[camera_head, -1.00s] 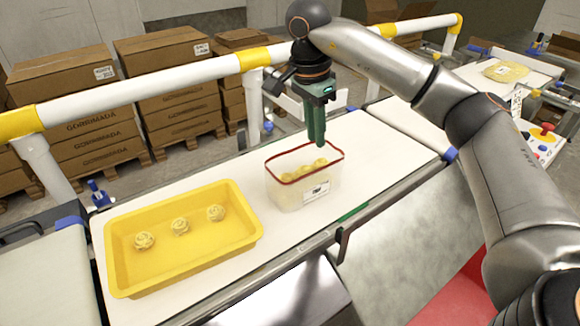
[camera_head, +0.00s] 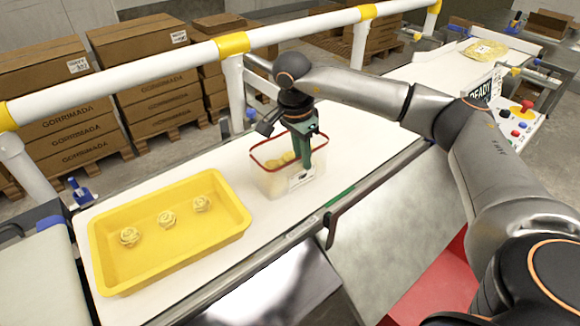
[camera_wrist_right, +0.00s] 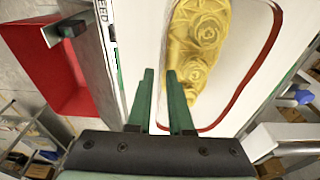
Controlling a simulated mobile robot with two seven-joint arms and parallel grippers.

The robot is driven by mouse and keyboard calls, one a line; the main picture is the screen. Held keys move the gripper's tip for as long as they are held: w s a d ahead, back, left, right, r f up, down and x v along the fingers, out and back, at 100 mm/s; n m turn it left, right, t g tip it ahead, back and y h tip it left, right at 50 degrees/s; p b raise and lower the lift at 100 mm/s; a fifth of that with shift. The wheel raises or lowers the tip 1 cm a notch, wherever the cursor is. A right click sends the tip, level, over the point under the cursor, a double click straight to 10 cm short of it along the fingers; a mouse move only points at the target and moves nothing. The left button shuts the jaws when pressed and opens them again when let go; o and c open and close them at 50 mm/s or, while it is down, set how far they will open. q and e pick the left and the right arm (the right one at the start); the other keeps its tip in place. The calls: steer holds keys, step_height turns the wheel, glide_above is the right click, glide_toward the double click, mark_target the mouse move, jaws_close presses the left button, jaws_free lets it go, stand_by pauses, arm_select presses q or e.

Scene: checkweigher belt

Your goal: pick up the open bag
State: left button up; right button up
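The open bag (camera_head: 273,183) is a translucent pouch with a red rim and a white label. It stands upright on the white belt, with yellow nest-shaped pieces inside. My right gripper (camera_head: 306,166) points down at the bag's right side, its green fingers overlapping the rim. In the right wrist view, the two fingertips (camera_wrist_right: 159,74) are apart, with a narrow gap between them. One finger lies over the bag's opening (camera_wrist_right: 215,118) and the other beside its edge. I cannot tell whether either finger touches the wall. My left gripper is not in view.
A button panel (camera_head: 520,128) and a flat yellow bag (camera_head: 484,48) are at right.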

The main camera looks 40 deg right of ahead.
steer(key=shift+d+f, duration=0.1)
steer(key=shift+f, duration=0.35)
jaws_close()
steer(key=shift+r, duration=0.1)
stand_by(1.1)
